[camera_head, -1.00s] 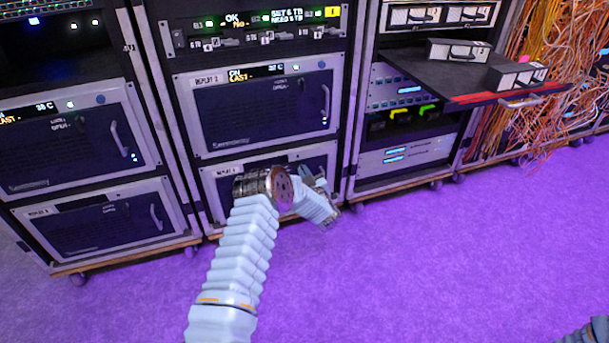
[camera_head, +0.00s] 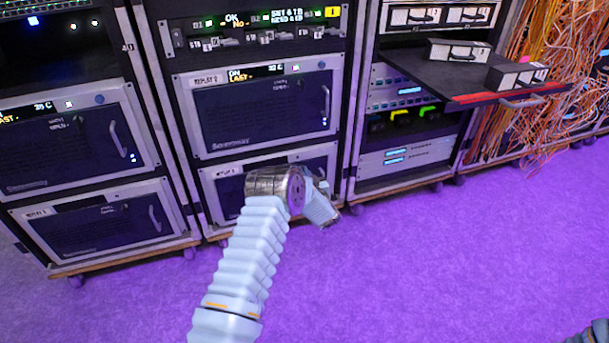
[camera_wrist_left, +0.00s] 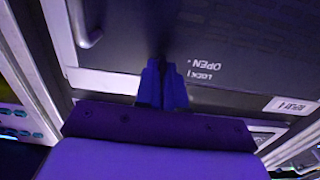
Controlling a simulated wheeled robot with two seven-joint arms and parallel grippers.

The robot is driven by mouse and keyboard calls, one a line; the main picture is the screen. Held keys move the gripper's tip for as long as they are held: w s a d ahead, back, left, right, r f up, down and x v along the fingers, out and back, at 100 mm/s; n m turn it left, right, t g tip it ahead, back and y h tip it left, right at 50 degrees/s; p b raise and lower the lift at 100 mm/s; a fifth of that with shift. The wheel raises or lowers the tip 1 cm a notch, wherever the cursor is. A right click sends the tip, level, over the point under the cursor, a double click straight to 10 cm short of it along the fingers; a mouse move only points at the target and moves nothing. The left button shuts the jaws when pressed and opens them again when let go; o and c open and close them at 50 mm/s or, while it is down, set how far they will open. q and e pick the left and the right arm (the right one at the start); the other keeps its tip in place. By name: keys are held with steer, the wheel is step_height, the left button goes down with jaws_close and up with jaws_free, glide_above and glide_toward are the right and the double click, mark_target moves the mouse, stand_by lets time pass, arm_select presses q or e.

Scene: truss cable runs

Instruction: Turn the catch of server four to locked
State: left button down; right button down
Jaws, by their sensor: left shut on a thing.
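The lower server (camera_head: 232,187) of the middle rack is a dark panel in a pale frame, with a white tag. My left arm reaches to its lower right, and my left gripper (camera_head: 322,200) is partly hidden behind its own wrist. In the left wrist view, upside down, the server's front (camera_wrist_left: 225,35) shows a handle and the printed words LOCK and OPEN (camera_wrist_left: 205,70). The left gripper's fingers (camera_wrist_left: 162,88) are close together at the panel, beside these words, shut on the catch. The catch is hidden between them, so its angle cannot be read. My right gripper is out of view.
Another server (camera_head: 255,108) sits just above. The rack to the right has a pulled-out shelf (camera_head: 440,75) with small boxes on it. Orange cables (camera_head: 545,50) hang at the far right. The purple floor (camera_head: 400,270) in front is clear.

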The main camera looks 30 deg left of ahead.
arm_select(q)
steer(key=c, duration=1.2)
jaws_free()
steer(key=shift+c, duration=0.2)
steer(key=p+v, duration=0.1)
steer(key=v, duration=1.2)
steer(key=shift+s+d, duration=0.25)
steer(key=shift+s, duration=0.05)
steer(key=shift+f, duration=0.1)
